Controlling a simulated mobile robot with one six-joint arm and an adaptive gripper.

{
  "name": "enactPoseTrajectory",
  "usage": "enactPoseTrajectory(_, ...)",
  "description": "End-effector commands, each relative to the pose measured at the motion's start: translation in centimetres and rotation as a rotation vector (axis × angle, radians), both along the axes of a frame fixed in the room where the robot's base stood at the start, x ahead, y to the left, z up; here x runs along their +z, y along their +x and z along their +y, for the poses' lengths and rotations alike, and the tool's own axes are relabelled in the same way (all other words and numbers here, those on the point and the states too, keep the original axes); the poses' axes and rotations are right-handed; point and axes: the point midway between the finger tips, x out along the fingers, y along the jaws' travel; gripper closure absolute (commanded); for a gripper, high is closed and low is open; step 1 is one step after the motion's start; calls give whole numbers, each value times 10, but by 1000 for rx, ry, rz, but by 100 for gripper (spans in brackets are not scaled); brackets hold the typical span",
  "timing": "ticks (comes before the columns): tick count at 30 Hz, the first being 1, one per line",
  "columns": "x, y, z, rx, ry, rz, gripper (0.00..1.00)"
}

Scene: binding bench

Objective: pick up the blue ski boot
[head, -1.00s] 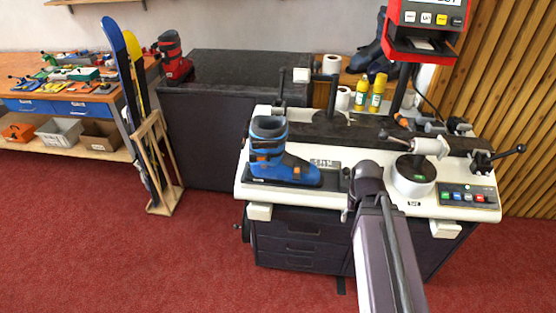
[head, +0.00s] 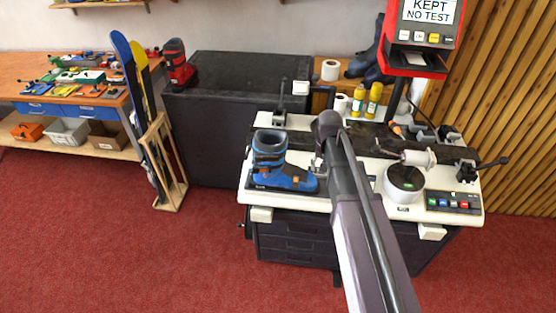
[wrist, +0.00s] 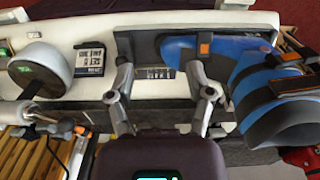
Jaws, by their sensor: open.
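The blue ski boot (head: 270,162) stands upright on a dark plate at the left part of the white binding bench (head: 345,205), its toe pointing right. In the wrist view the boot (wrist: 222,56) lies at the right, with orange buckles and its dark cuff opening toward the lower right. My gripper (wrist: 160,78) is open and empty, its two fingers spread over the bench beside the boot's toe. No contact with the boot shows. In the head view my arm hides most of the gripper, just right of the toe.
The bench's round dial unit (head: 404,180), clamp handle (head: 490,163) and button panel (head: 453,203) stand right of my arm. A red display (head: 424,25) reads "KEPT NO TEST". A red boot (head: 178,65) stands on a dark cabinet behind. Skis (head: 140,90) lean at left.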

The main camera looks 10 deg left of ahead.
Motion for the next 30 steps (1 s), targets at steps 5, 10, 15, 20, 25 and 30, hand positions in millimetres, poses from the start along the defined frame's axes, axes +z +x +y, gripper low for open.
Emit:
enactPoseTrajectory(5,47,40,35,-1,0,0,33)
enactPoseTrajectory(10,80,70,68,-5,0,0,33)
enactPoseTrajectory(15,109,96,101,-9,0,0,33)
enactPoseTrajectory(20,127,112,124,-13,0,0,33)
enactPoseTrajectory(25,134,118,136,-14,0,0,33)
enactPoseTrajectory(30,134,119,138,-15,0,0,33)
